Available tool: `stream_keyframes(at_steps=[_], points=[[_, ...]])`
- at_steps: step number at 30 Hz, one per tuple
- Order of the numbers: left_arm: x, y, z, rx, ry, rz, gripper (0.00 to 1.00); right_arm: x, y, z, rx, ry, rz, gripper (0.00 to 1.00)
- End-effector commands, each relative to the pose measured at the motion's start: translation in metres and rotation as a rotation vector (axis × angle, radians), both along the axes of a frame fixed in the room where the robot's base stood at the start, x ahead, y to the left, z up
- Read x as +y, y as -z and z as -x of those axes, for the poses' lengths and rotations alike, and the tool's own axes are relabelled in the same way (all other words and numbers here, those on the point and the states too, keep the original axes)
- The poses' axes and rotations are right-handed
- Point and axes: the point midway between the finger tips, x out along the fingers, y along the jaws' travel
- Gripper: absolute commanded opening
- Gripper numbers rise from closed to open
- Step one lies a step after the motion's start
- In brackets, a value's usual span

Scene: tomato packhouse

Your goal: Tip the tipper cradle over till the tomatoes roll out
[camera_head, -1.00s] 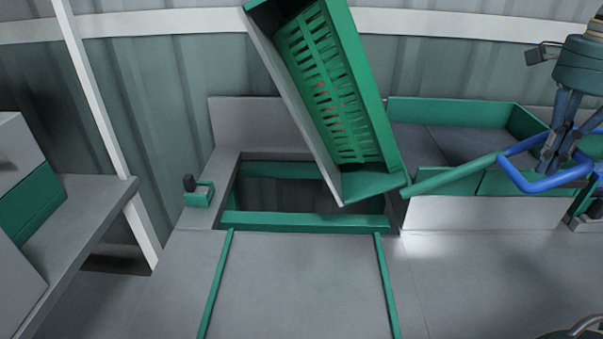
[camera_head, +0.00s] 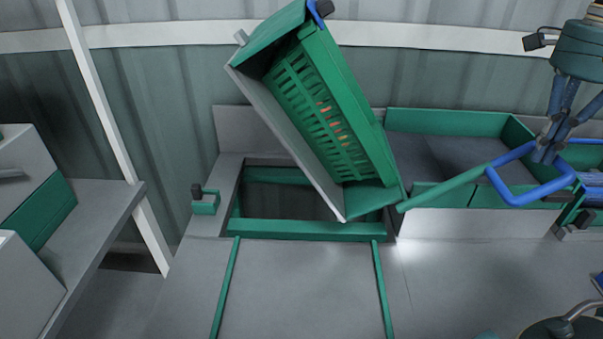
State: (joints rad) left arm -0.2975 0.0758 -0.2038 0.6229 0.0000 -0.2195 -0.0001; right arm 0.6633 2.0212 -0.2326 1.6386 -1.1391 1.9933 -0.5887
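The tipper cradle (camera_head: 290,148) stands steeply tilted in the middle of the head view, its top leaning left above a square opening. A green slotted crate (camera_head: 350,100) sits in it. Red tomatoes (camera_head: 335,125) show in small patches through the crate's slots; none lie outside. A green lever (camera_head: 445,187) runs right from the cradle's lower end to a blue loop handle (camera_head: 535,194). My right gripper (camera_head: 545,155) comes down from the upper right with its fingers closed at the handle's far bar. The fingertips are partly hidden. My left gripper is out of view.
The square opening (camera_head: 250,226) has a green frame below the cradle. A green-rimmed tray (camera_head: 450,121) lies behind the lever. A small black-topped green stop (camera_head: 205,205) stands left of the opening. A grey shelf (camera_head: 95,220) is at the left. The front surface is clear.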

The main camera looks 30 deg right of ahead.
Motion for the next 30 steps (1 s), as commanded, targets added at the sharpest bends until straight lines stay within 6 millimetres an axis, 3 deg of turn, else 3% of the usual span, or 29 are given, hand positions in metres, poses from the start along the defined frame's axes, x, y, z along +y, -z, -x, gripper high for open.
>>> stream_keyframes(at_steps=[1,3,14,30], points=[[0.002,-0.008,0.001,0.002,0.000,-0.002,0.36,-0.005,-0.011,0.004,0.004,0.015,0.019,0.00],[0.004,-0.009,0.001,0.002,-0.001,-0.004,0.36,-0.005,-0.013,0.004,0.004,0.016,0.019,0.00],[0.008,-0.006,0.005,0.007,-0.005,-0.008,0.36,-0.005,-0.008,0.003,0.006,0.012,0.013,0.00],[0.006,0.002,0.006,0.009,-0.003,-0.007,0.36,-0.025,-0.002,0.011,0.004,0.009,0.012,0.00]])
